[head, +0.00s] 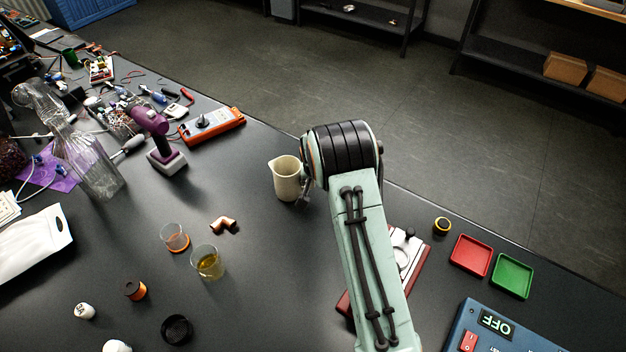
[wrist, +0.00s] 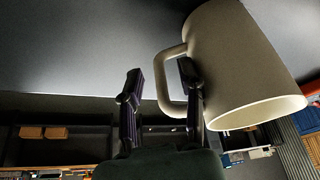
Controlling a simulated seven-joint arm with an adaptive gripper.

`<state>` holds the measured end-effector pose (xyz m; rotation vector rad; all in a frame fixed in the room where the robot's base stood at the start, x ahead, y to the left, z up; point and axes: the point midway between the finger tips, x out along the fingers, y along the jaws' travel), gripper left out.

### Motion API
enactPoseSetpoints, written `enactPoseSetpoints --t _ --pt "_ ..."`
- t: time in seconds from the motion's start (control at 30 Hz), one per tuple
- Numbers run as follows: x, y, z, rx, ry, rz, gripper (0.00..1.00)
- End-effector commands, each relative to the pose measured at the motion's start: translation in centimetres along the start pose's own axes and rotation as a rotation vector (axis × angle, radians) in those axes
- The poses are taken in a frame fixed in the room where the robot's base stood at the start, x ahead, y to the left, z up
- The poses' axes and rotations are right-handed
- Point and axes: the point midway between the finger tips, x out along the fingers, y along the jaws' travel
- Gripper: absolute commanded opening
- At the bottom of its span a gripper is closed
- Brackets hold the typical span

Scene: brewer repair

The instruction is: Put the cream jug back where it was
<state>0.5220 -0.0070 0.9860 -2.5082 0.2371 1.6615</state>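The cream jug (head: 286,179) appears upright at the table's far edge in the head view, just left of the end of my arm. In the wrist view the jug (wrist: 235,70) fills the upper right, with its handle toward my gripper (wrist: 162,74). The two dark fingers are apart. One finger reaches into the handle loop beside the jug's body, and the other is outside the handle with a visible gap. In the head view my gripper is mostly hidden behind my wrist. I cannot tell whether the jug's base touches the table.
An orange meter (head: 212,125) and a purple tool (head: 160,140) stand left of the jug. Glass beakers (head: 208,262) and a copper elbow (head: 223,224) are nearer. A red tray (head: 470,255) and a green tray (head: 512,276) are at right.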

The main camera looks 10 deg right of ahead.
Motion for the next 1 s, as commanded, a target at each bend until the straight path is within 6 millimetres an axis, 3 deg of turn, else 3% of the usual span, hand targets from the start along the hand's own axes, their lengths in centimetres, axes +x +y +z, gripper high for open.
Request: enactPoseSetpoints --t 0.27,0.7,1.0 --pt "-0.9 0.0 -0.2 0.0 0.002 -0.001 0.37" --pt "-10.1 -0.1 -0.2 -0.001 0.004 -0.002 0.37" --pt "-12.4 0.0 -0.1 -0.001 -0.001 0.0 0.37"
